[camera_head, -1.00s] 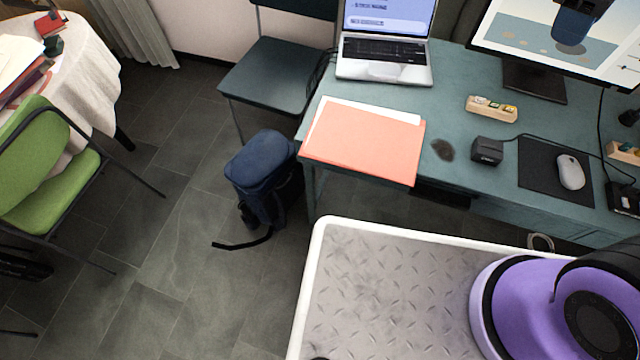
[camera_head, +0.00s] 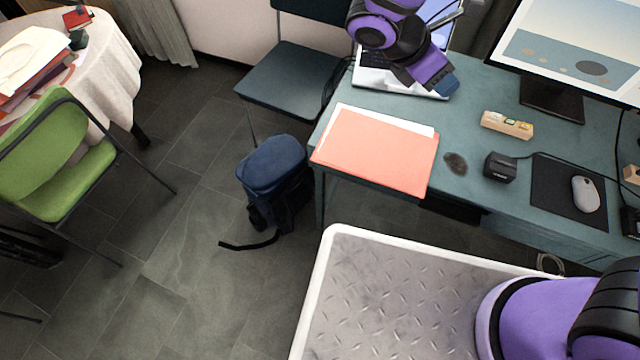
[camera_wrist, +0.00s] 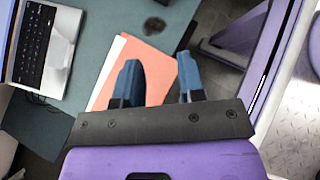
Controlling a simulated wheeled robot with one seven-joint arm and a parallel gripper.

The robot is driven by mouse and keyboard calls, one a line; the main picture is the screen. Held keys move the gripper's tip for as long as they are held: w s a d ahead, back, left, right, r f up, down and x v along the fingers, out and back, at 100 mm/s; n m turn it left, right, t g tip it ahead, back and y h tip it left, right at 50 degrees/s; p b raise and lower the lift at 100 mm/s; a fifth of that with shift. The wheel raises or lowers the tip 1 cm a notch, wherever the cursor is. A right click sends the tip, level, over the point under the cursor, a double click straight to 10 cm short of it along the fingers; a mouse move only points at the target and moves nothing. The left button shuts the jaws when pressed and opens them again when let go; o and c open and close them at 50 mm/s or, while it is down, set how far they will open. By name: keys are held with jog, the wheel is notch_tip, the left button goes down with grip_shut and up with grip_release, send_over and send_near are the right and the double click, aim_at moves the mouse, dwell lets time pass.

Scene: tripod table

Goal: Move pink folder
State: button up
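The pink folder (camera_head: 377,152) lies flat on the near left part of the teal desk (camera_head: 480,110), with white paper showing from under its far edge. Its near edge reaches the desk's front edge. My gripper (camera_head: 447,88) is above the desk, beyond the folder and in front of the laptop. In the wrist view, my gripper (camera_wrist: 160,80) has its two blue fingers apart with nothing between them. There the folder (camera_wrist: 158,70) shows beyond and between the fingers, partly hidden by the left finger.
A laptop (camera_head: 375,80), partly hidden by my arm, stands behind the folder. A wooden block (camera_head: 507,125), a black box (camera_head: 500,167), a mouse (camera_head: 586,194) and a monitor (camera_head: 570,60) are to the right. A backpack (camera_head: 272,170) and a chair (camera_head: 290,80) stand left of the desk.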

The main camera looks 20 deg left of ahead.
jog(key=s+a+f+n+t+y, duration=0.2)
jog(key=s+a+f+n+t, duration=0.2)
jog(key=f+n, duration=0.5)
jog(key=s+a+f+n+t+y, duration=0.2)
jog(key=s+a+f+n+t, duration=0.2)
jog(key=a+f+n+t, duration=0.2)
jog(key=s+a+f+n+t+y, duration=0.3)
jog(key=a+f+n, duration=0.5)
jog(key=f+n, duration=0.5)
notch_tip(320, 180, down, 4)
jog(key=shift+s+a+f+t, duration=0.1)
jog(key=shift+s+a+t, duration=0.05)
jog(key=shift+s+t, duration=0.75)
jog(key=shift+w, duration=0.15)
